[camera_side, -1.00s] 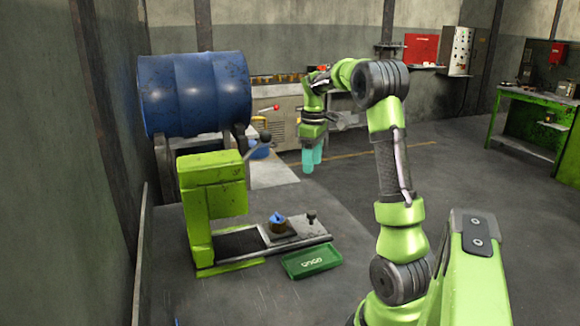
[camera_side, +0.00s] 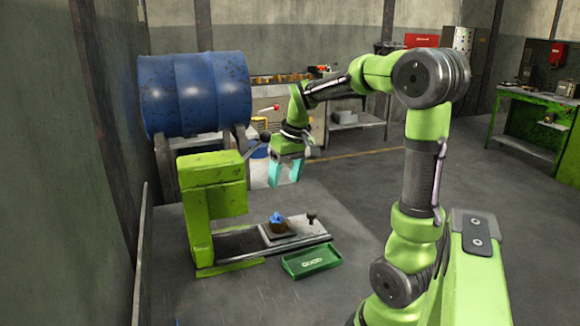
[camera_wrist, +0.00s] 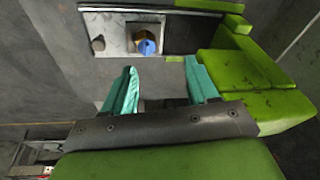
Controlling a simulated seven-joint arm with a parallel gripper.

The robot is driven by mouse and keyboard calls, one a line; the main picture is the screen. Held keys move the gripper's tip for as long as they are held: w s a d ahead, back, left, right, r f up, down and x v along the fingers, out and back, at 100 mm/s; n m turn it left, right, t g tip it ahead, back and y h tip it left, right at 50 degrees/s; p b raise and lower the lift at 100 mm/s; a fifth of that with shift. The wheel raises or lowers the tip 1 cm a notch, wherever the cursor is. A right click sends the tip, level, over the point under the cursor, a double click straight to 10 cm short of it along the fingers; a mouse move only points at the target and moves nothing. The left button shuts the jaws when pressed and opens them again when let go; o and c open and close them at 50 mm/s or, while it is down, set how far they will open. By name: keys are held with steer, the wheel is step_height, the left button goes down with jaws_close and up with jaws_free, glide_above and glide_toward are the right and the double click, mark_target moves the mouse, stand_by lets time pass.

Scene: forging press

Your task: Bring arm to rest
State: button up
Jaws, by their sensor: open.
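My gripper (camera_side: 285,174) hangs in the air above the work table, with its two teal fingers apart and nothing between them. In the wrist view the two fingers (camera_wrist: 163,85) also show spread and empty. The green press (camera_side: 212,200) stands on the table to the left of my gripper. A brown round part with a blue top (camera_side: 277,219) sits on the press's sliding plate (camera_side: 300,229), below my gripper and apart from it. The blue top also shows in the wrist view (camera_wrist: 147,47).
A green tray (camera_side: 312,263) lies on the table in front of the sliding plate. A small dark knob (camera_side: 311,218) stands on the plate's right end. A large blue drum (camera_side: 195,93) lies behind the press. A green bench (camera_side: 540,120) stands far right.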

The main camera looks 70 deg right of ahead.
steer(key=s+a+r+n+t+y, duration=0.1)
steer(key=s+a+t, duration=0.1)
steer(key=a, duration=0.9)
steer(key=s+a+r+t+y, duration=0.1)
steer(key=s+a, duration=0.3)
steer(key=a, duration=0.7)
steer(key=shift+s+a+r+n+t, duration=0.2)
steer(key=shift+s+a+n+t, duration=0.2)
steer(key=shift+t, duration=0.3)
steer(key=shift+o, duration=0.2)
